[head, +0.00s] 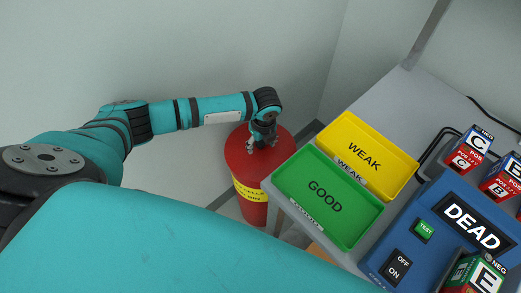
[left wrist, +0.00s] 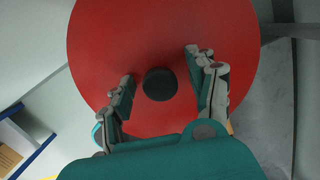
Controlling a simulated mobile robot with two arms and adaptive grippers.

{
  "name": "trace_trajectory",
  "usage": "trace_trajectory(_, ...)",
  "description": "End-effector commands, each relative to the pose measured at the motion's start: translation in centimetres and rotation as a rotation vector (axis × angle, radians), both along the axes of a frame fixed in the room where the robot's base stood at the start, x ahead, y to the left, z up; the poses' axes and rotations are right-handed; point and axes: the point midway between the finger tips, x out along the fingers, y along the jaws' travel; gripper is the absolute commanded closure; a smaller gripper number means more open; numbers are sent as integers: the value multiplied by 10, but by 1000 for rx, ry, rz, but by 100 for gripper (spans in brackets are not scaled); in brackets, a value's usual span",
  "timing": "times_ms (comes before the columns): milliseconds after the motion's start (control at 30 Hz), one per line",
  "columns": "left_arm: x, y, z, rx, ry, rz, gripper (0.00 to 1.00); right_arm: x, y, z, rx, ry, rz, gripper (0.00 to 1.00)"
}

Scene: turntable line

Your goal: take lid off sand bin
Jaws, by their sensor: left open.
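The sand bin (head: 252,205) is a red cylinder with a yellow label band, standing on the floor left of the table. Its round red lid (head: 238,156) is on top, and the lid (left wrist: 160,35) fills much of the left wrist view. A dark round knob (left wrist: 160,84) is at the lid's middle. My left gripper (head: 263,145) is over the lid, pointing down. In the left wrist view my left gripper (left wrist: 162,88) is open, with one finger on each side of the knob and gaps to it. My right gripper is not in view.
Beside the bin is a grey table (head: 390,98) with a yellow WEAK tray (head: 345,125) and a green GOOD tray (head: 283,178). A blue tester (head: 395,240) and several labelled batteries (head: 467,147) are at the right. A pale wall (head: 210,45) stands behind the bin.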

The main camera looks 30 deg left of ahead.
Motion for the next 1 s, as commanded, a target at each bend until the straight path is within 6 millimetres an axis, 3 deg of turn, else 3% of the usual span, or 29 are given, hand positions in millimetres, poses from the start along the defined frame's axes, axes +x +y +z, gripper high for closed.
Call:
trace_trajectory(100, 0, 0, 1, 0, 0, 0, 43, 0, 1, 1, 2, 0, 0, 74)
trace_trajectory(533, 0, 0, 1, 0, 0, 0, 100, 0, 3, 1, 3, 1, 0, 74)
trace_trajectory(1000, 0, 0, 7, 0, 0, 0, 100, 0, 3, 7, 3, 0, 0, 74)
